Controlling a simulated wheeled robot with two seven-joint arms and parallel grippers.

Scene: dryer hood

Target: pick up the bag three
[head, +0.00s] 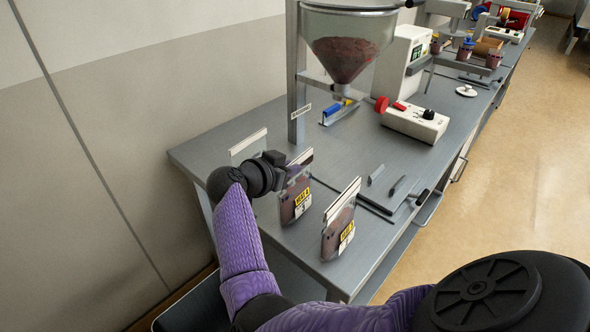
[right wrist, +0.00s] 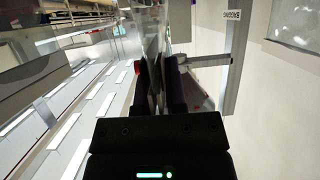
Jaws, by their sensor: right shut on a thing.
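Three clear bags with white top strips stand in a row near the bench's front left end: a far bag (head: 248,148), a middle bag (head: 296,203) and a near bag (head: 338,238). The middle and near bags hold reddish contents and carry yellow and white labels, whose print is too small to read surely. My right gripper (head: 283,166) is shut on the middle bag near its top and partly hides it and the far bag. In the right wrist view, a thin clear sheet of the bag (right wrist: 154,40) stands between the dark fingers (right wrist: 162,85). My left gripper is not in view.
The grey bench (head: 215,145) carries a hopper of red material (head: 345,58), a white control box (head: 414,122) and a blue-and-yellow tool (head: 338,110). Small dark tools (head: 397,186) lie right of the bags. A plain wall (head: 90,150) is at left.

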